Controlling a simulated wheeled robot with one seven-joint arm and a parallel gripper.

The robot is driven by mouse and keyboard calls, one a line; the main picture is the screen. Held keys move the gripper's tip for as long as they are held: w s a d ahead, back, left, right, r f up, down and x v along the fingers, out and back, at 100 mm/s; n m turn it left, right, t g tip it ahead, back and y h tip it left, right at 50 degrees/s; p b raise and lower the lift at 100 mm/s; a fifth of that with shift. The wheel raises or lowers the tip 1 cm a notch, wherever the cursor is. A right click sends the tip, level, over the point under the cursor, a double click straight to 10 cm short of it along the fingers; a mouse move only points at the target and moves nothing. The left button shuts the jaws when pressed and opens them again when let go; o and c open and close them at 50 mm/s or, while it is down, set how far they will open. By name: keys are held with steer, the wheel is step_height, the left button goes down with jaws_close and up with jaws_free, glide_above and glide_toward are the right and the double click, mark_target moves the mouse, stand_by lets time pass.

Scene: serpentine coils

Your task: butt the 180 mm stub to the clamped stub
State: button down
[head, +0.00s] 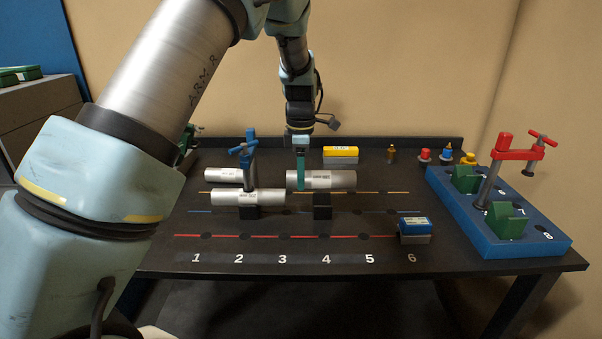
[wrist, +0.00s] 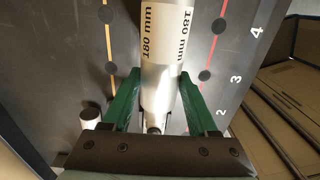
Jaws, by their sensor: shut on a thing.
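My gripper (head: 301,188) is shut on a silver stub (head: 330,180) near its left end. In the wrist view this stub (wrist: 166,45) carries "180 mm" lettering and lies between the green fingers (wrist: 158,78). It is level, with a black support block (head: 322,207) lower in the picture; I cannot tell whether they touch. The clamped silver stub (head: 228,198) lies to the left and nearer in the head view, under the blue clamp (head: 250,170). The held stub appears higher and farther back than it, not in line. Contact between their ends is not visible.
Another silver stub (head: 221,175) lies behind the clamped one. A yellow-topped block (head: 340,153) stands at the back and a blue-topped block (head: 414,226) at front right. The blue tray (head: 549,246) bears green blocks and a red clamp (head: 518,152). The front numbered strip is mostly clear.

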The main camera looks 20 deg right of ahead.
steer(key=shift+f+b, duration=0.35)
steer(key=shift+f, duration=0.4)
steer(key=shift+f, duration=0.2)
stand_by(0.3)
steer(key=shift+f+b, duration=0.3)
steer(key=shift+f, duration=0.85)
steer(key=shift+f, duration=0.35)
steer(key=shift+f, duration=0.3)
steer(key=shift+w+a, duration=0.15)
steer(key=shift+a, duration=0.2)
stand_by(0.9)
steer(key=shift+c, duration=0.5)
jaws_free()
